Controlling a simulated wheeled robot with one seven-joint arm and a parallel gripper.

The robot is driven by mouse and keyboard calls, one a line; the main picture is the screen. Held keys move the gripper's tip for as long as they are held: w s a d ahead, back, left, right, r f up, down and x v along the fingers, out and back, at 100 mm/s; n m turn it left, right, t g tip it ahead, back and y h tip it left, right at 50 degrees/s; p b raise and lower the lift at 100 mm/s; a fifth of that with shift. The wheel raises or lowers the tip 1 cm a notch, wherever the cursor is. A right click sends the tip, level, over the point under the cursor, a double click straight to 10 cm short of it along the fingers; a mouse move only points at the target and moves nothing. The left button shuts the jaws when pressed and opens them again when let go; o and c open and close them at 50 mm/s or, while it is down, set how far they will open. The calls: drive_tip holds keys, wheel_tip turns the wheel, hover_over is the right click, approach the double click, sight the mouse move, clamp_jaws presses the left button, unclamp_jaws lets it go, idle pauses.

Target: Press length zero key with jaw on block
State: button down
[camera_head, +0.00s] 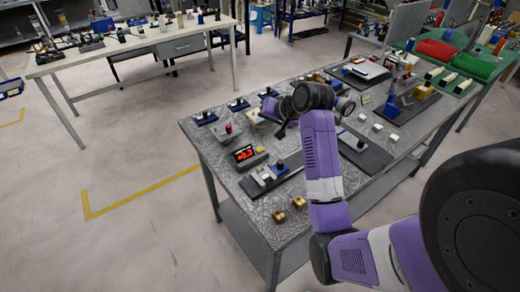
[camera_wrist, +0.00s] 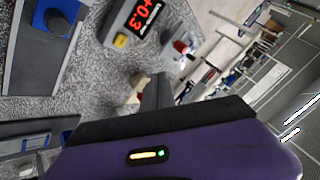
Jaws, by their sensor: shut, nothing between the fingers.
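The length readout (camera_head: 245,154) is a dark box with lit red digits on the near left part of the grey speckled table. It also shows in the wrist view (camera_wrist: 141,14), reading about +0.3 and turned on its side. Its yellow key (camera_wrist: 121,40) shows in the head view too (camera_head: 261,150). Beside it, a dark-based slide gauge (camera_head: 262,179) carries a blue block with a black knob (camera_head: 280,167). The blue block with a round knob is at upper left in the wrist view (camera_wrist: 55,20). Whether the jaw touches a block is unclear. My gripper (camera_head: 281,132) is shut and empty, above the table behind the readout.
Two brass blocks (camera_head: 289,209) lie near the front edge. A red-knobbed device (camera_head: 228,129) stands behind the readout, and small blue-based items (camera_head: 238,104) line the table's left edge. Several white cubes (camera_head: 377,127) and dark plates lie right of my arm.

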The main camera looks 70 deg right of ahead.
drive_tip(key=shift+f, duration=0.1)
drive_tip(key=b, duration=0.8)
hover_over(262, 151)
wheel_tip(262, 151, down, 6)
drive_tip(key=shift+f, duration=1.3)
drive_tip(key=shift+f, duration=0.1)
idle(0.7)
drive_tip(key=shift+f, duration=0.35)
drive_tip(key=shift+f, duration=0.45)
idle(0.9)
drive_tip(key=shift+r, duration=0.1)
drive_tip(key=shift+r+p, duration=0.85)
drive_tip(key=shift+p, duration=0.2)
